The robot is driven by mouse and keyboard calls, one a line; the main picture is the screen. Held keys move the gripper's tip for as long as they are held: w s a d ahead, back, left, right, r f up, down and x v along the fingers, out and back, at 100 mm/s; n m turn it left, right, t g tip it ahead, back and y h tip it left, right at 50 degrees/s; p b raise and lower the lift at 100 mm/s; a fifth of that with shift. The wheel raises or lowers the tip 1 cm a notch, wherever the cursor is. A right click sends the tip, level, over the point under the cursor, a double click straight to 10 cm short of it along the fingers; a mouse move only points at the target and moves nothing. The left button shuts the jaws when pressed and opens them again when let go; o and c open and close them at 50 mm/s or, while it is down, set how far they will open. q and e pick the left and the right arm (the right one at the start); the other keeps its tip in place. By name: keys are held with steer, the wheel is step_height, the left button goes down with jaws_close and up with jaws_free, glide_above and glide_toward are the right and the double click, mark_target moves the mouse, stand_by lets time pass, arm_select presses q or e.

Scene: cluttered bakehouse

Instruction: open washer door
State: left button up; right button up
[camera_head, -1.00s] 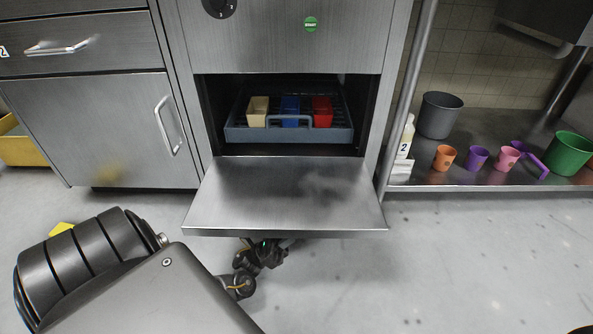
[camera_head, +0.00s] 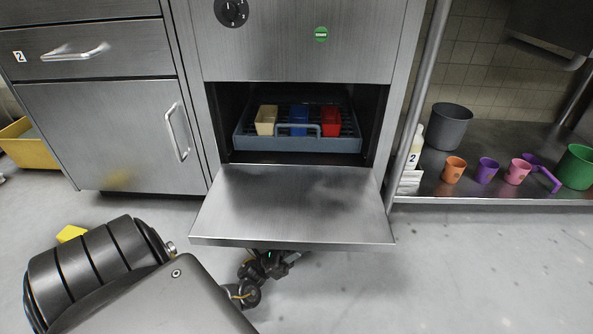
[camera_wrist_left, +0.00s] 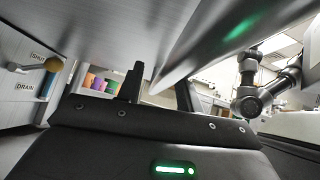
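The washer door (camera_head: 291,205) is a steel flap folded down below the open chamber and lies about level. Inside the chamber is a grey-blue rack (camera_head: 345,145) holding a cream, a blue and a red container. My left gripper (camera_head: 277,262) is low under the door's front edge, mostly hidden by it in the head view. In the left wrist view its fingers (camera_wrist_left: 158,88) stand apart with nothing seen between them, and the door's steel underside (camera_wrist_left: 110,30) is close above. I cannot tell whether they touch. My right gripper is not in view.
A steel drawer and cupboard (camera_head: 115,135) stand left of the washer, with a yellow bin (camera_head: 30,150) beyond. At right, a low shelf (camera_head: 480,200) holds a grey bucket (camera_head: 448,127), several coloured cups and a bottle (camera_head: 415,150). Floor in front is clear at right.

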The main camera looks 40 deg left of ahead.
arm_select(q)
steer(key=shift+s+a+f, duration=0.1)
steer(key=shift+s+a+f, duration=0.15)
steer(key=shift+s+f, duration=0.05)
steer(key=shift+f, duration=0.05)
steer(key=s+a+f+p, duration=0.1)
steer(key=s+a+p, duration=0.1)
steer(key=s+a, duration=0.6)
steer(key=shift+s+a+f, duration=0.25)
steer(key=shift+s+a, duration=0.15)
steer(key=shift+s, duration=0.8)
